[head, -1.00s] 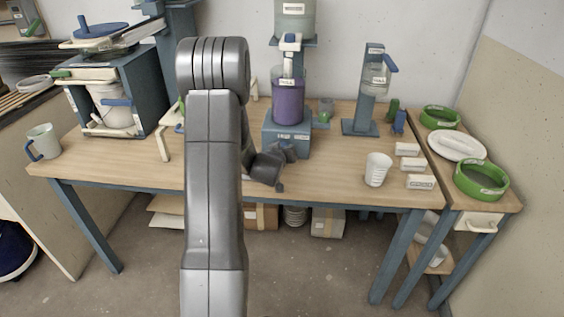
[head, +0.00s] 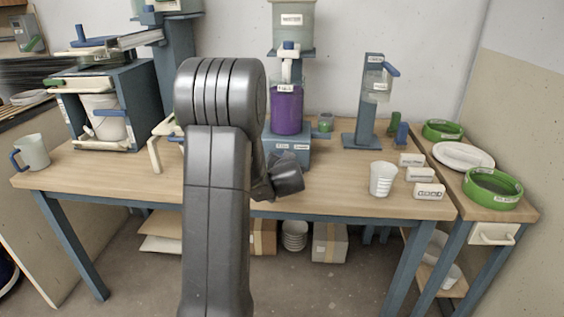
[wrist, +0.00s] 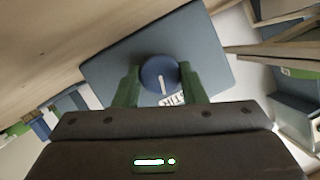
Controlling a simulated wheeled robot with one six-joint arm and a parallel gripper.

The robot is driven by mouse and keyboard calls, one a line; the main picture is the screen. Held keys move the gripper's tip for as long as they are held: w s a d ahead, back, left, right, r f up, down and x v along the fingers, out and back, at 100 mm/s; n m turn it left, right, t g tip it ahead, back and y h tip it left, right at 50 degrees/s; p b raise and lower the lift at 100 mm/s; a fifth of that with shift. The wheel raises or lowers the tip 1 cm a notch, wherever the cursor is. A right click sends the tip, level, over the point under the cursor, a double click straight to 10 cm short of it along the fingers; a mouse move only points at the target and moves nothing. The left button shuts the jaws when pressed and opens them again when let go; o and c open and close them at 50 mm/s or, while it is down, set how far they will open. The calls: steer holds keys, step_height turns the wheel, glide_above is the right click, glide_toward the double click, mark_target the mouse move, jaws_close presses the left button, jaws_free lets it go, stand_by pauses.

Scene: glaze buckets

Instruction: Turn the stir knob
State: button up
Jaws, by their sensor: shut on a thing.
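The stir knob (wrist: 153,70) is a round blue dial with a white pointer line, on the blue-grey face of the stirrer base (wrist: 208,52). A partly hidden label beside it reads "STIR". My gripper (wrist: 160,84) has a green finger on each side of the knob and is shut on it. In the head view, the base (head: 294,151) stands on the table under a jar of purple liquid (head: 287,113). My arm and dark wrist hide the knob and fingers there.
A white cup (head: 382,180) and several small white labelled blocks (head: 419,174) are on the table at right. A blue dispenser stand (head: 350,139) is behind them. A grey mug (head: 34,151) stands at the left edge. Green-rimmed bowls (head: 494,203) are on the side table.

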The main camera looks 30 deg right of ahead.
steer(key=m+t+y+p, duration=0.1)
steer(key=m+p, duration=0.1)
steer(key=m, duration=0.1)
steer(key=shift+d+t+p, duration=0.15)
steer(key=shift+t+p, duration=0.15)
steer(key=shift+p, duration=0.05)
steer(key=shift+m+y, duration=0.3)
steer(key=shift+m, duration=0.1)
steer(key=o, duration=1)
steer(key=shift+s, duration=0.1)
steer(key=v, duration=1.3)
steer(key=shift+s+f, duration=0.1)
steer(key=shift+s, duration=0.3)
